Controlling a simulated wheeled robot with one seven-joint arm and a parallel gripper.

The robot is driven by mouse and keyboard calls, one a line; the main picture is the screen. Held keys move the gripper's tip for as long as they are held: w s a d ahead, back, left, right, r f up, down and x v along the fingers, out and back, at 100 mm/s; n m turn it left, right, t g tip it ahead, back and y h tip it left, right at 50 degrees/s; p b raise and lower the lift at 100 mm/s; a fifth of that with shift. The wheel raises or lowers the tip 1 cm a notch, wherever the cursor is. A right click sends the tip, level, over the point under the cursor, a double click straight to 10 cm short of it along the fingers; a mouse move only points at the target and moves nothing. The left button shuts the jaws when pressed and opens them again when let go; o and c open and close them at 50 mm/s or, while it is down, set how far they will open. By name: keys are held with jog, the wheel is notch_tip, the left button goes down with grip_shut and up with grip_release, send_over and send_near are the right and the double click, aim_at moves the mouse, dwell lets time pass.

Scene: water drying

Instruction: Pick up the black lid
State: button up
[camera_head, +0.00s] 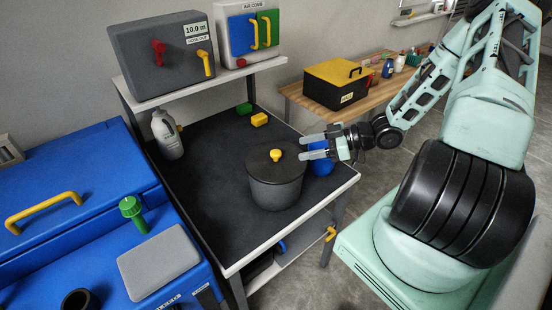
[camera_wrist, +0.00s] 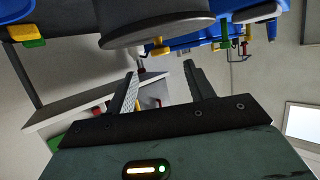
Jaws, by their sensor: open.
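The black lid (camera_head: 260,163) with a yellow knob (camera_head: 277,154) sits on a dark grey pot (camera_head: 276,194) on the table. My gripper (camera_head: 303,147) is to the right of the knob and apart from it, with its two fingers pointing left. The fingers are open with nothing between them. In the wrist view, which looks upside down, the lid (camera_wrist: 130,40) and its knob (camera_wrist: 160,48) are at the top, beyond the fingertips of my gripper (camera_wrist: 160,67).
A blue object (camera_head: 321,164) stands right of the pot, partly hidden by my gripper. A grey bottle (camera_head: 167,136) stands at the table's back left. Green (camera_head: 244,108) and yellow (camera_head: 259,119) blocks lie at the back. A shelf (camera_head: 190,88) overhangs the rear. The table's front left is clear.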

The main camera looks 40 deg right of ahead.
aim_at(276, 152)
jog(key=x, duration=0.4)
jog(key=shift+w+a+p, duration=0.15)
jog(key=shift+a+p, duration=0.05)
jog(key=shift+p, duration=0.15)
jog(key=p+x, duration=0.2)
jog(key=x, duration=0.2)
jog(key=shift+r, duration=0.1)
jog(key=shift+w+a+f, duration=0.35)
jog(key=shift+w+a, duration=0.05)
jog(key=shift+w, duration=0.05)
jog(key=c, duration=1)
